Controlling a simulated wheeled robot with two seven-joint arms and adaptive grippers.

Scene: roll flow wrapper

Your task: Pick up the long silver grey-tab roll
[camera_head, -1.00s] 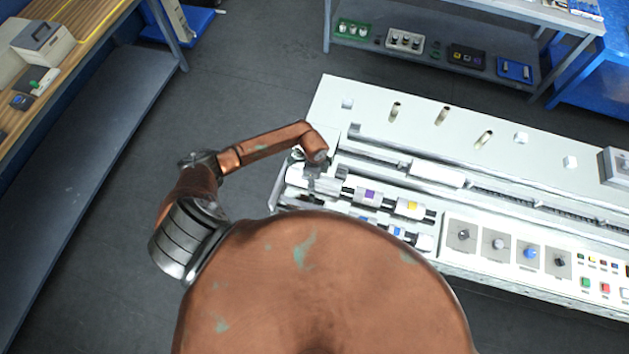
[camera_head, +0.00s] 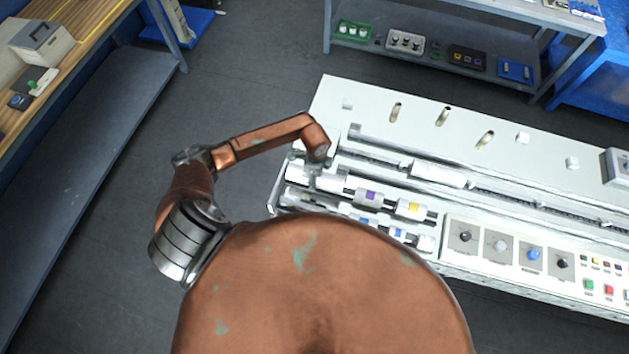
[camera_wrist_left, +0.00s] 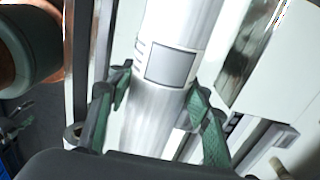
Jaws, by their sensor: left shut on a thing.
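The long silver roll with a grey tab (camera_wrist_left: 172,65) runs lengthwise through the left wrist view, between the green-padded fingers of my left gripper (camera_wrist_left: 160,105). The fingers close on its silver body just below the grey tab. In the head view my left gripper (camera_head: 314,172) is at the left end of the machine, over the rows of rolls. There the wrist and fingers partly hide the roll, and I cannot tell whether it is clear of its support. My right gripper is not in view.
A roll with a purple tab (camera_head: 368,196) and one with a yellow tab (camera_head: 411,208) lie to the right. Blue-tabbed rolls (camera_head: 398,234) lie in the nearer row. The control panel (camera_head: 513,252) is further right. My own body hides the near side.

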